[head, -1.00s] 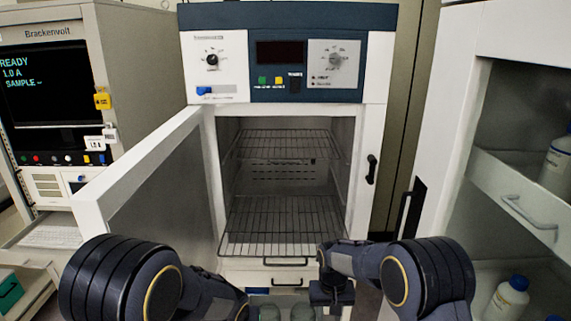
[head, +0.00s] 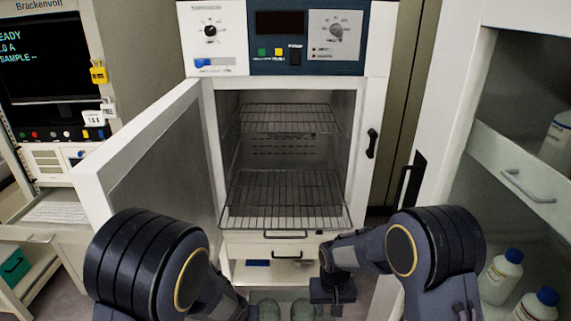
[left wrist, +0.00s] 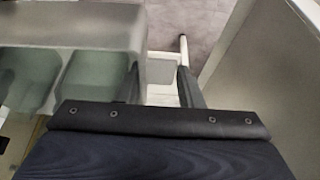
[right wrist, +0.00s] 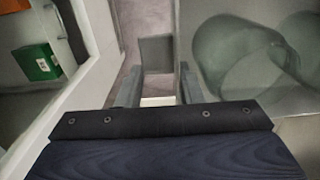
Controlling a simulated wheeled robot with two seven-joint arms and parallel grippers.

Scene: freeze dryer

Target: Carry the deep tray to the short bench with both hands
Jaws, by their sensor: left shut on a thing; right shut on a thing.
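The deep tray is a grey container; its wall fills the upper left of the left wrist view (left wrist: 75,25), and it also shows at the right of the right wrist view (right wrist: 225,92). Rounded greenish glass vessels (head: 303,310) show in it, cut off by the bottom of the head view. My right gripper (head: 335,290) is shut on the tray's side, with its fingers also in the right wrist view (right wrist: 156,88). My left gripper (left wrist: 160,88) is shut on the opposite side; my arm hides it in the head view. I cannot pick out the short bench.
A freeze dryer (head: 308,85) stands ahead with wire shelves (head: 285,195) and its door (head: 150,165) open to the left. An instrument cabinet (head: 60,75) is at left. A white cabinet at right holds bottles (head: 502,275). A green box (head: 14,265) sits low at left.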

